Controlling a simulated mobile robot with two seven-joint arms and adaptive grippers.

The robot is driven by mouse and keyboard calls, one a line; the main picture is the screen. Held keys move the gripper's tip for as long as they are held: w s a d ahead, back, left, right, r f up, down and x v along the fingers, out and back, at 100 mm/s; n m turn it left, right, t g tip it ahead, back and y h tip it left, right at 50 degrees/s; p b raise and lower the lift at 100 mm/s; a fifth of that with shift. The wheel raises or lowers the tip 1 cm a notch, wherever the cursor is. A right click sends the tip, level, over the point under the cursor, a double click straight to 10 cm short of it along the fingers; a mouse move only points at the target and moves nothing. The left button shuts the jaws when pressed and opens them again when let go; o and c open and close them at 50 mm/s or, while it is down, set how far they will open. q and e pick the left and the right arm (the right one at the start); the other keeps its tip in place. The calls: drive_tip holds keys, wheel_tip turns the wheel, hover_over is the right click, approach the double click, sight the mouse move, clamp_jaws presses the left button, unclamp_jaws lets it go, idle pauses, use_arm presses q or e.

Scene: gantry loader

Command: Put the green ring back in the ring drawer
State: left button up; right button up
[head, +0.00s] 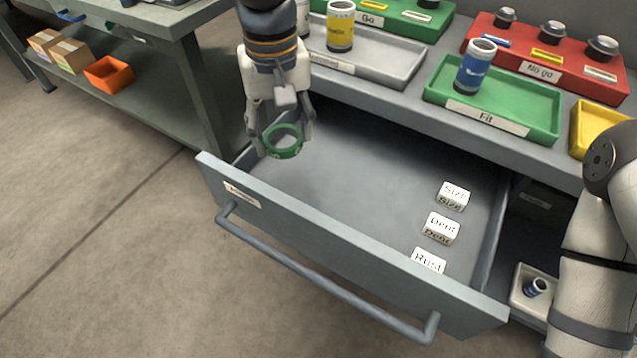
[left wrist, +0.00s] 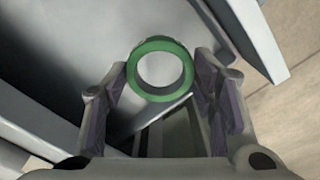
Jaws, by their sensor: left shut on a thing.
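The green ring (head: 285,153) is held in my left gripper (head: 283,142), which points down over the left part of an open grey drawer (head: 320,145). The gripper is shut on the ring. In the left wrist view the ring (left wrist: 160,93) sits between the two fingertips (left wrist: 165,75), its hole facing the camera. The drawer is pulled out and its front carries a small label (head: 242,195) that I cannot read clearly. My right arm shows at the right edge; its gripper is out of view.
Three white blocks marked Size (head: 454,196), Dent (head: 440,229) and Rust (head: 429,260) lie in the drawer's right part. Its left and middle floor is clear. The bench above holds a green Fit tray (head: 500,122) and a red No go tray (head: 570,78).

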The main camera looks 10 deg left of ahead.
sight(289, 184)
use_arm(q)
wheel_tip(289, 184, down, 11)
drive_tip(key=shift+d+r+b, duration=0.1)
drive_tip(key=shift+r+b, duration=0.1)
drive_tip(key=shift+b, duration=0.45)
use_arm(e)
drive_tip(key=shift+s+a+f+g, duration=0.15)
drive_tip(key=shift+s+f+g, duration=0.15)
drive_tip(key=shift+s+f, duration=0.4)
drive_tip(key=shift+w, duration=0.1)
use_arm(q)
drive_tip(key=o, duration=1.3)
drive_tip(key=shift+f, duration=0.1)
use_arm(e)
drive_tip(key=shift+f, duration=0.1)
use_arm(q)
wheel_tip(289, 184, up, 12)
drive_tip(key=shift+r+p, duration=0.2)
drive_tip(key=shift+p, duration=0.55)
use_arm(e)
drive_tip(key=shift+w+r+t, duration=0.4)
drive_tip(key=shift+w+r, duration=0.45)
drive_tip(key=shift+r, duration=0.05)
